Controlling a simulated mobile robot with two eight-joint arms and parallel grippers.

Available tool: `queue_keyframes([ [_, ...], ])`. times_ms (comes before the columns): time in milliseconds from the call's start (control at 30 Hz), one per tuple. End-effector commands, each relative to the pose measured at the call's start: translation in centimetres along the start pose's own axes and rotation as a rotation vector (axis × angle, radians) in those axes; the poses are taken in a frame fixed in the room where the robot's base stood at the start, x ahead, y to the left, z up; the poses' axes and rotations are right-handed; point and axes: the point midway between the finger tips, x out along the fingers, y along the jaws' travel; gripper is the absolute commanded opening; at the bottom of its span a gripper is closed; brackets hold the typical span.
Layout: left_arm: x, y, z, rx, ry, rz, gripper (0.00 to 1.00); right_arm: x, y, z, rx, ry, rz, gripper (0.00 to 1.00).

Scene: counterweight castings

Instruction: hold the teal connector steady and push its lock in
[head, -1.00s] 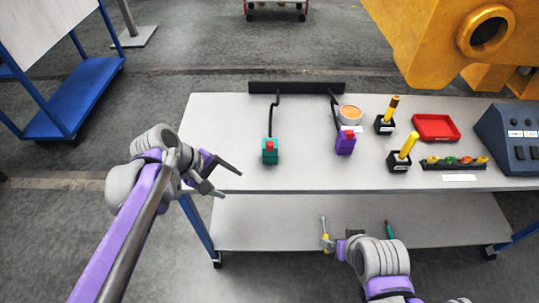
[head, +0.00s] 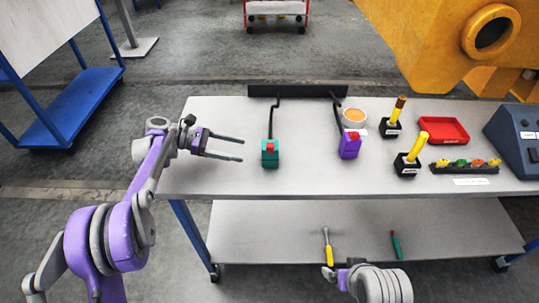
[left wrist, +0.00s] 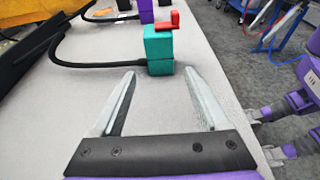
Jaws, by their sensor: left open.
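The teal connector (head: 270,160) stands near the left of the bench top, with its red lock (head: 269,145) on top and a black cable running back from it. In the left wrist view the teal connector (left wrist: 159,52) is straight ahead, and its red lock (left wrist: 166,21) sits raised on top. My left gripper (head: 243,150) is open and empty just left of the connector, its fingers pointing at it with a gap between. My right gripper (head: 338,274) is low at the front of the bench; its fingers are not clear.
A purple connector (head: 349,148) with a red lock stands to the right. Yellow-handled tools in black holders, a red tray (head: 443,130) and a control box stand farther right. A yellow-handled screwdriver (head: 327,247) lies on the lower shelf.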

Motion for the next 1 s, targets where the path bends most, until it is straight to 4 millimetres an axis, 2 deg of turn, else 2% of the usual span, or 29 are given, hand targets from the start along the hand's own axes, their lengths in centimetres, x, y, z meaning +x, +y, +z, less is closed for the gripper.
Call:
queue_keyframes([
  [167,1.7,0.0,0.0,-0.001,-0.002,-0.003,0.78,0.2,0.0,0.1,0.0,-0.001,0.0,0.92],
  [600,7.9,-0.1,-0.1,0.0,0.0,-0.002,0.78,1.2,0.0,0.8,0.0,-0.005,0.0,0.92],
  [800,9.5,0.0,0.0,0.0,0.0,-0.001,0.78,1.5,0.0,1.1,0.0,-0.007,0.0,0.92],
  [1000,9.9,0.0,0.0,0.0,0.0,0.0,0.78,1.6,0.0,1.1,0.0,-0.007,0.0,0.92],
])
